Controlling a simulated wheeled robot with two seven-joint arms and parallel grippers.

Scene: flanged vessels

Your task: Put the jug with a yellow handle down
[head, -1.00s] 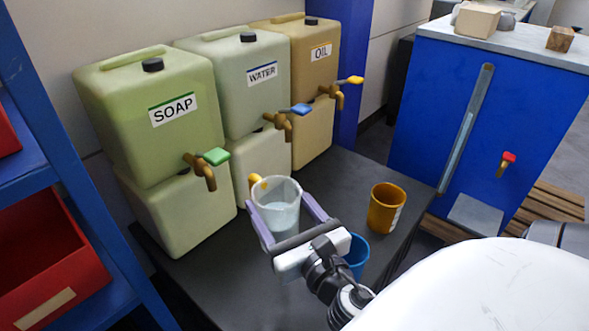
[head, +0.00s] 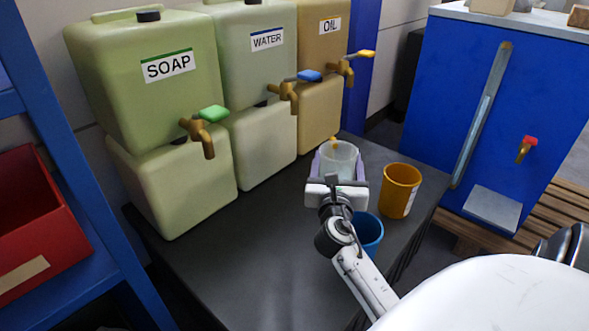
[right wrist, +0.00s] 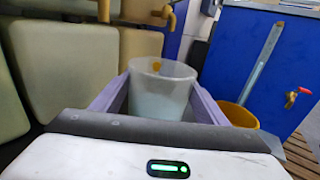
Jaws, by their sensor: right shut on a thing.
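The jug with a yellow handle (head: 340,158) is a translucent whitish vessel with pale liquid inside. It is upright, and its small yellow handle shows on the far side. My right gripper (head: 338,175) is shut on the jug, with one purple finger on each side. The jug also shows between the fingers in the right wrist view (right wrist: 160,92). It is over the back right part of the dark table (head: 235,240), just left of the orange cup. Its base is hidden by my gripper, so I cannot tell whether it touches the table. My left gripper is not in view.
An orange cup (head: 400,191) stands right of the jug, and a blue cup (head: 371,232) stands in front, partly behind my arm. Soap (head: 150,90), water (head: 255,60) and oil (head: 318,45) tanks with taps line the back. The table's left front is clear.

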